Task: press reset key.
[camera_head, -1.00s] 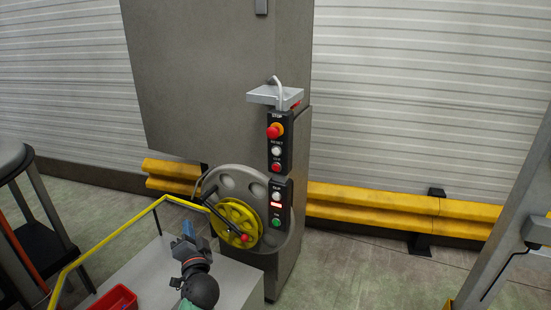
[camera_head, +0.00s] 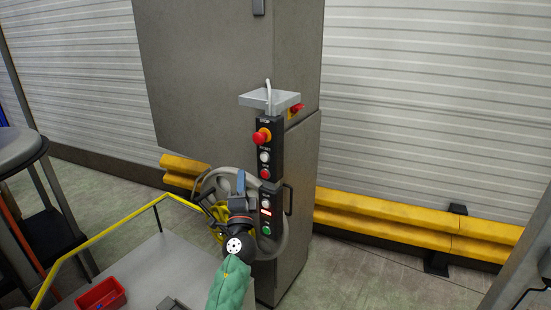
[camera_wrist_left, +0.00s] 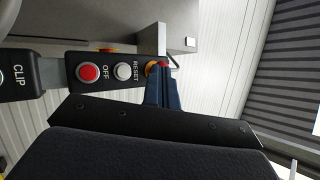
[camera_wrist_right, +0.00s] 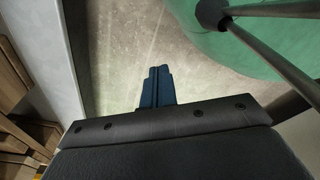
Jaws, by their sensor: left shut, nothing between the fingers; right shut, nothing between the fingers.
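The white RESET key (camera_head: 264,156) sits on the upper black control box (camera_head: 275,150), between the red STOP knob (camera_head: 261,136) and the red OFF key (camera_head: 265,173). The RESET key also shows in the left wrist view (camera_wrist_left: 124,72), uncovered, with its label beside it. My left gripper (camera_head: 241,180) is shut and empty, left of and below the key in the head view. In the left wrist view its blue fingers (camera_wrist_left: 163,88) overlap the stop knob, just right of the key; I cannot tell the gap. My right gripper (camera_wrist_right: 156,78) is shut and empty above the floor.
A lower box with a white key, a red-lit display and a green key (camera_head: 266,230) stands below. My left arm partly hides the wheel (camera_head: 213,180). A grey shelf (camera_head: 262,101) juts out above the boxes. A yellow rail (camera_head: 100,239) and red bin (camera_head: 102,294) are at left.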

